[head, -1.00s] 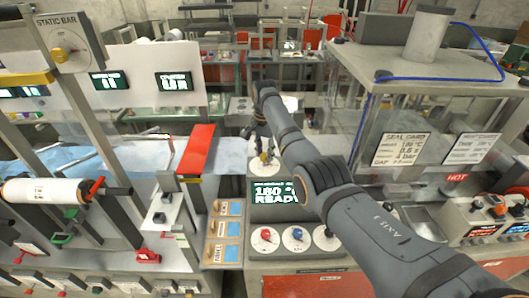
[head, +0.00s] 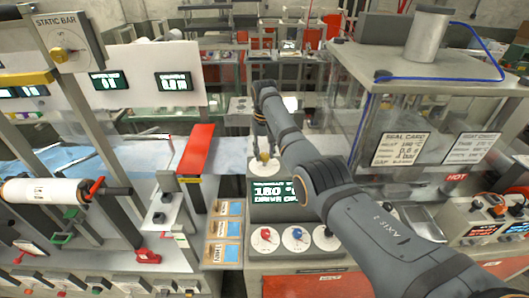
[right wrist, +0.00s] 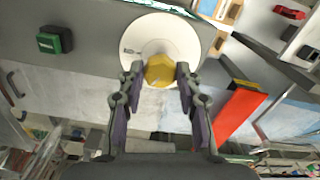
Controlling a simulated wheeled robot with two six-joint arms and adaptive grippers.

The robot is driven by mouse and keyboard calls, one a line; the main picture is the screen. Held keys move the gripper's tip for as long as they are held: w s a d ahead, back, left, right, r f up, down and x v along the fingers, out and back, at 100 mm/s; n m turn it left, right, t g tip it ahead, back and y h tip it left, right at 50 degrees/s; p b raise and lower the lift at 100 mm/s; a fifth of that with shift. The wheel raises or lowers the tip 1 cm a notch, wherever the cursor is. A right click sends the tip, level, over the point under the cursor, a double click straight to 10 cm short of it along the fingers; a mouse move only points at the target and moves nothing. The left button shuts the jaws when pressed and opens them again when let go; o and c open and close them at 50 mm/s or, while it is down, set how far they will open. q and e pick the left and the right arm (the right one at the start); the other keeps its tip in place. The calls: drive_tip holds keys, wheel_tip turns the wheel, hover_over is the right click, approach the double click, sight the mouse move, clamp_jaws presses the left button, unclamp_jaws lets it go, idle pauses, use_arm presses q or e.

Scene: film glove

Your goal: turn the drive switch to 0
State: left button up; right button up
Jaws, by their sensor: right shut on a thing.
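A yellow knob (head: 264,157) sits on a white round dial plate (head: 262,167), on the grey housing behind the display. Its markings are too small to read in the head view, so I cannot confirm from a label that it is the drive switch. My right gripper (head: 261,143) reaches over it from above. In the right wrist view, the gripper's two fingers (right wrist: 158,78) are shut on the sides of the yellow knob (right wrist: 159,70), above the white dial plate (right wrist: 165,35). My left gripper is out of view.
A display (head: 277,196) reads 180 with a line starting "DRIVE". Red (head: 265,236) and blue (head: 297,238) knobs are below it. A red sloped bar (head: 196,148) stands left of the dial. A clear-walled press (head: 410,110) stands at right. A green button (right wrist: 54,39) is near the dial.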

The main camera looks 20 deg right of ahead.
sight(265, 155)
drive_tip(key=n, duration=0.5)
drive_tip(key=shift+w+r, duration=0.1)
drive_tip(key=shift+r, duration=0.1)
idle(0.6)
drive_tip(key=o, duration=1)
drive_tip(key=shift+c, duration=0.2)
drive_tip(key=shift+o, duration=1)
drive_tip(key=shift+f, duration=0.1)
wheel_tip(265, 155, up, 12)
drive_tip(key=shift+f, duration=0.1)
